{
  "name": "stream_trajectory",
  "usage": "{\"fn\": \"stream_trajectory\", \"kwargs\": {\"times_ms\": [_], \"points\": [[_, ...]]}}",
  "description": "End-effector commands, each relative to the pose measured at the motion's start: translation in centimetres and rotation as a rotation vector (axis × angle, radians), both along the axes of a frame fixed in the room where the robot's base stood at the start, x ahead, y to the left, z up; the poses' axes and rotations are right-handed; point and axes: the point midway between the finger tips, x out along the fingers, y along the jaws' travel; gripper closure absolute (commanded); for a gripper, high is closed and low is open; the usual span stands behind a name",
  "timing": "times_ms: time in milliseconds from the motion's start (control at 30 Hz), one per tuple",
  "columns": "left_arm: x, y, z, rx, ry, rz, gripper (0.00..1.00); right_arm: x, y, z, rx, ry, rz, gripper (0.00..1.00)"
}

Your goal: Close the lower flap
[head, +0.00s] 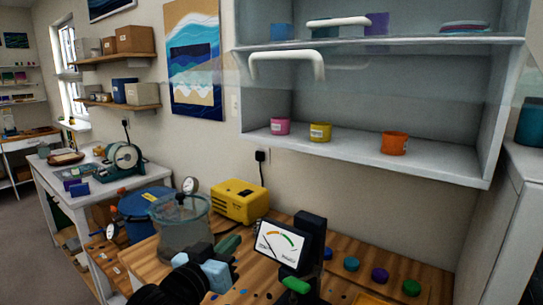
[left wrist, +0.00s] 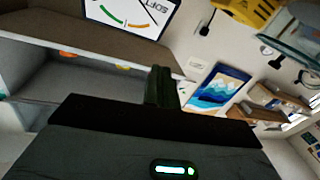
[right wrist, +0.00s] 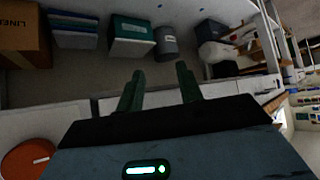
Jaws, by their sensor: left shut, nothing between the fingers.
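The lower flap (head: 400,88) is a clear panel with a white bar handle (head: 288,64). It stands open, swung out from the wall cabinet (head: 440,174), and the lower compartment with its jars shows beneath it. My left gripper (head: 230,243) is low in front of the bench, well below the handle and apart from it. Its fingers are together and empty in the left wrist view (left wrist: 159,86). My right gripper (right wrist: 158,88) shows in the right wrist view, fingers apart and empty, facing a shelf of boxes. I cannot make it out in the head view.
Pink (head: 280,126), yellow (head: 320,131) and orange (head: 394,143) jars stand in the lower compartment. A second white handle (head: 338,21) is above. A gauge display (head: 280,243), a clear chamber (head: 181,226) and a yellow machine (head: 239,201) crowd the bench below.

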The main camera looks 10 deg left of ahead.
Motion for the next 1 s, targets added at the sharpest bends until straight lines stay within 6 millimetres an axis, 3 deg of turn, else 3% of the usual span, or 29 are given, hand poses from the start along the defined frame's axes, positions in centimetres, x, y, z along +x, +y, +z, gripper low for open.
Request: {"fn": "stream_trajectory", "kwargs": {"times_ms": [33,200,367,500,700,833,1000], "points": [[0.2,-0.4,3.7,-0.007,-0.051,-0.013,1.00,0.0,0.0,0.0,0.000,0.000,0.000,0.64],[-0.6,-1.5,13.7,-0.032,-0.174,-0.052,1.00,0.0,0.0,0.0,0.000,-0.001,0.000,0.64],[-3.1,-2.5,22.5,-0.043,-0.288,-0.088,1.00,0.0,0.0,0.1,0.000,-0.001,0.000,0.64],[-6.3,-3.3,29.0,-0.044,-0.381,-0.115,1.00,0.1,0.0,0.1,0.000,-0.002,-0.001,0.64],[-10.3,-4.0,34.7,-0.039,-0.469,-0.139,1.00,0.1,0.0,0.1,-0.001,-0.002,0.000,0.64],[-11.4,-4.1,36.0,-0.038,-0.490,-0.144,1.00,0.1,0.0,0.1,-0.001,-0.002,0.000,0.64],[-11.6,-4.2,36.2,-0.037,-0.493,-0.146,1.00,0.1,0.0,0.1,0.000,-0.002,0.001,0.64]]}}
